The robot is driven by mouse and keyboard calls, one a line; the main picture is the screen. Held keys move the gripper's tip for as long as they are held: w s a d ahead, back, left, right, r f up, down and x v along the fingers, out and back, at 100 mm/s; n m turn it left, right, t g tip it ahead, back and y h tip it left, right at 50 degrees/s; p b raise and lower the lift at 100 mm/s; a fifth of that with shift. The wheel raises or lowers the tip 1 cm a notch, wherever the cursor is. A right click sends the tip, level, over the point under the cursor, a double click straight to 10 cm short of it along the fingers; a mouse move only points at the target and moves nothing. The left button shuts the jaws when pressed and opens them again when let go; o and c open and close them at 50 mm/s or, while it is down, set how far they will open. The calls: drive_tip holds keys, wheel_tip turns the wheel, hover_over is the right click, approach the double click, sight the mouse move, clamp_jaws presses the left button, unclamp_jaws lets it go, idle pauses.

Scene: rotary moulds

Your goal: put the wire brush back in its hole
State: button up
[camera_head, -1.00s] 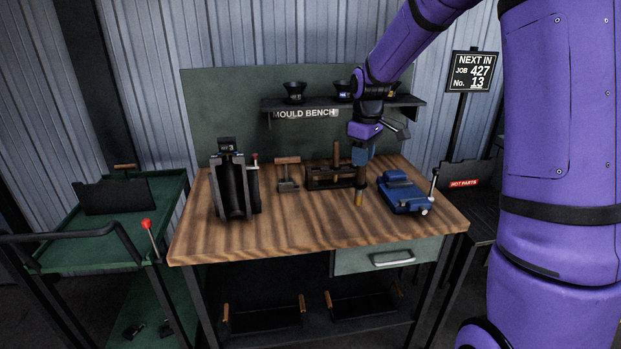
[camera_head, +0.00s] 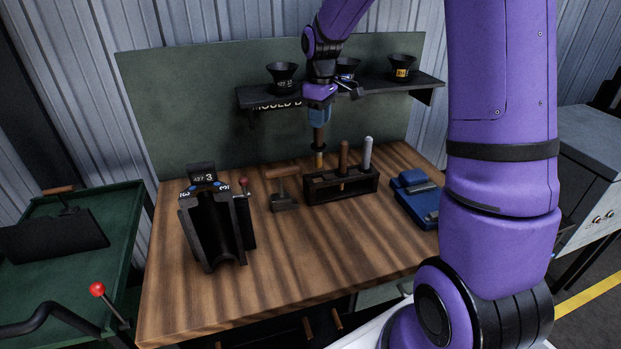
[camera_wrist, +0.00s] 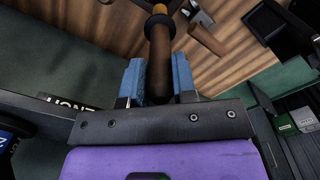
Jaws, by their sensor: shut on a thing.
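My gripper (camera_head: 319,114) is shut on the wire brush (camera_head: 319,137) and holds it upright by its brown handle. The brush has a black collar and a golden lower end. In the wrist view its handle (camera_wrist: 158,62) runs between the two blue fingers of my gripper (camera_wrist: 158,72). The dark rack (camera_head: 352,188) stands at the back of the bench, with a brown-handled tool (camera_head: 343,157) and a pale grey-handled tool (camera_head: 367,153) upright in it. The brush's lower end shows at the rack's left part; I cannot tell whether it is above or behind it.
A black mould (camera_head: 212,225) stands on the bench (camera_head: 280,265) at left. A brown-handled scraper-like tool (camera_head: 283,188) lies left of the rack, and a blue device (camera_head: 416,198) is at right. A shelf with black funnels (camera_head: 283,76) hangs behind. The bench front is clear.

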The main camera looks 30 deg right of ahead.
sight(319, 145)
drive_tip(key=shift+f, duration=5.2)
drive_tip(key=o, duration=0.9)
